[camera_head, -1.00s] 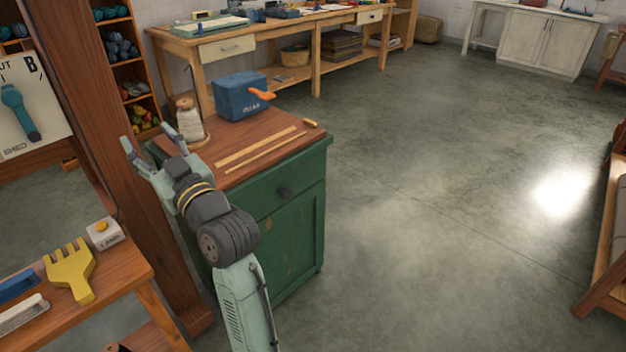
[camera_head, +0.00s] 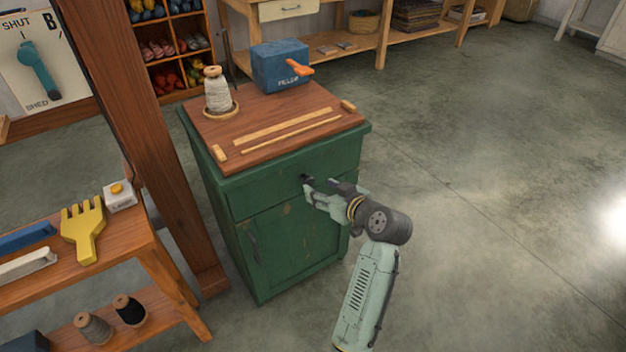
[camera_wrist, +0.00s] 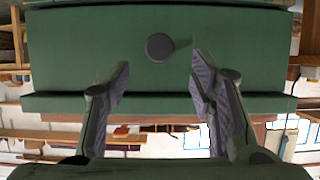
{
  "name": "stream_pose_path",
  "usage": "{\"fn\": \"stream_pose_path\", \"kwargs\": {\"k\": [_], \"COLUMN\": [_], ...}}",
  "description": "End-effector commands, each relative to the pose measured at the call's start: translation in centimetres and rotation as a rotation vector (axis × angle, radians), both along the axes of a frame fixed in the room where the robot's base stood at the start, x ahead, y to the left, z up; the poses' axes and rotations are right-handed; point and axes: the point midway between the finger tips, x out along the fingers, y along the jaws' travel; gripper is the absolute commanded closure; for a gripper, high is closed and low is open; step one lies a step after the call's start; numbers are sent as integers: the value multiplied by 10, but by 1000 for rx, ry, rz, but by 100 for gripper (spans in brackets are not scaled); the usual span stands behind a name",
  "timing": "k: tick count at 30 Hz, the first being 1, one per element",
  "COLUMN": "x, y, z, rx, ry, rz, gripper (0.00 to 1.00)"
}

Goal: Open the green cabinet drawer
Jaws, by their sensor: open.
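The green cabinet (camera_head: 275,225) stands on the floor with a wooden top. Its drawer (camera_head: 325,160) is above a door and looks closed. In the wrist view the drawer front (camera_wrist: 90,50) fills the upper part, with a dark round knob (camera_wrist: 159,47) near the middle. My gripper (camera_head: 306,190) is at the drawer front, by the knob. In the wrist view my gripper (camera_wrist: 160,80) is open, with its two fingers apart and the knob between and just beyond the fingertips. I cannot tell whether a finger touches the drawer front.
A blue box (camera_head: 280,68) with an orange handle and a thread cone (camera_head: 217,95) stand on the cabinet top. A wooden post (camera_head: 150,140) and a bench with a yellow comb (camera_head: 84,230) are at left. The floor (camera_head: 480,190) at right is clear.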

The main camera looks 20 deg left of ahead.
Motion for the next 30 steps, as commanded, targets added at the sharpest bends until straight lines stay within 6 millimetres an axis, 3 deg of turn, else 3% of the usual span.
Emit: {"fn": "stream_pose_path", "kwargs": {"k": [6,12,23,30], "x": [23,35,38,37], "y": [31,46,49,48], "z": [-14,-23,-25,-25], "rx": [0,-1,-1,-1], "ry": [1,1,-1,-1], "rz": [2,1,-1,-1], "gripper": [50,50,51,67]}}
